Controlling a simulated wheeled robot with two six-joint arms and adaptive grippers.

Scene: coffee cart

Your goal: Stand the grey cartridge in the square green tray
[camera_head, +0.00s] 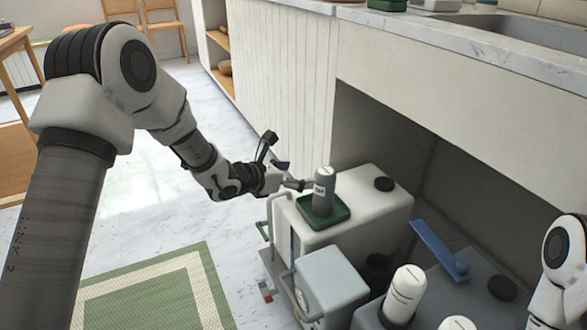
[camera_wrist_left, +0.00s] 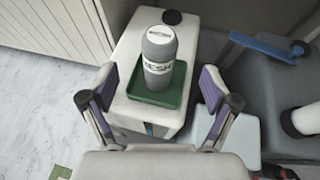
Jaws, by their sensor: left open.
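The grey cartridge (camera_head: 324,190) stands upright in the square green tray (camera_head: 340,212), on top of a white box-shaped unit. In the left wrist view the cartridge (camera_wrist_left: 158,52) has a white label band, and the tray (camera_wrist_left: 176,92) shows around its base. My left gripper (camera_head: 296,184) is beside the cartridge, at its left in the head view. In the left wrist view its fingers (camera_wrist_left: 160,95) are spread wide, with the cartridge ahead between them and visible gaps on both sides. My right gripper is not in view; only part of my right arm shows at the right edge.
The white unit (camera_head: 376,212) has a dark cap at its back. A smaller grey box (camera_head: 332,280) stands in front. The counter (camera_head: 470,40) overhangs behind. Open floor lies to the left.

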